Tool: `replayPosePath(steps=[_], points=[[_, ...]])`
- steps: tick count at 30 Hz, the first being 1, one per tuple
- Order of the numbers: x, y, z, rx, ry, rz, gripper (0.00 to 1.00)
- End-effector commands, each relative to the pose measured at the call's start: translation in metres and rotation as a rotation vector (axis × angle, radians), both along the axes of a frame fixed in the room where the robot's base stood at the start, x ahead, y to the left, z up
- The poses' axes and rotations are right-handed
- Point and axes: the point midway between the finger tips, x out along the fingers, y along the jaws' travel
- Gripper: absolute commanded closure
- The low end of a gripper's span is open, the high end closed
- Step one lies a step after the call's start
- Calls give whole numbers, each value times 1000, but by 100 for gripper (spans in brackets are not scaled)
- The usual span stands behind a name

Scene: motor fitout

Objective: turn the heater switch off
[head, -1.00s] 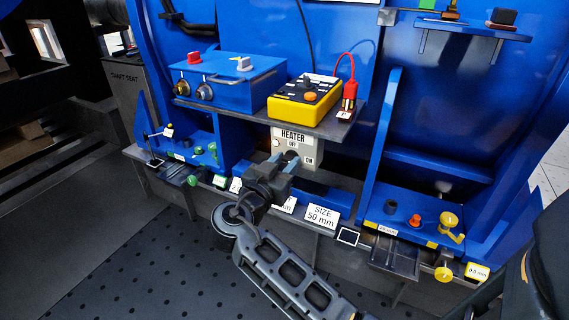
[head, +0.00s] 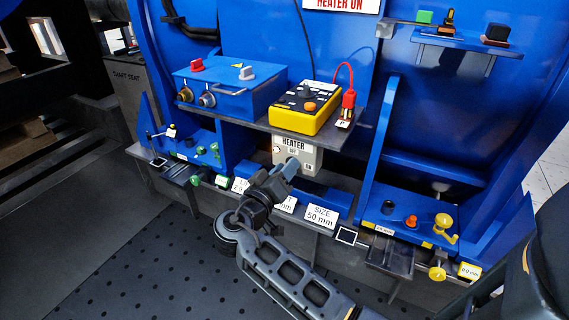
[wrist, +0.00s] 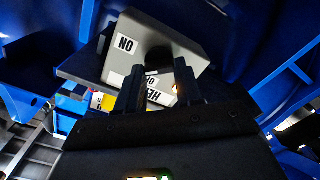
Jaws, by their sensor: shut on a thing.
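The heater switch box (head: 313,158) is a light grey box under the shelf, marked HEATER, OFF at the top and ON at the lower right. It shows upside down in the wrist view (wrist: 182,48), with a dark round knob (wrist: 157,56) on its face. My gripper (head: 290,168) is at the box front, its fingers (wrist: 158,76) on either side of the knob and shut on it. The gripper hides most of the knob in the head view, and I cannot tell its pointer direction. A sign (head: 341,4) at the top edge reads HEATER ON.
A yellow control box (head: 306,118) and a blue box (head: 230,92) with knobs sit on the shelf just above. A red lead (head: 348,98) stands at the shelf's right end. Size cards (head: 320,217) line the ledge below. A blue upright panel (head: 377,150) stands to the right.

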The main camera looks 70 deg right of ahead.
Motion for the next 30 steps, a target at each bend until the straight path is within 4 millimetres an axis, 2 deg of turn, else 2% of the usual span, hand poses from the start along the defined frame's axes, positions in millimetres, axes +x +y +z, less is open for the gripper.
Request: replayPosePath(steps=[18,30], points=[[2,0,2,34,577,2,94],[2,0,-1,47,833,2,94]])
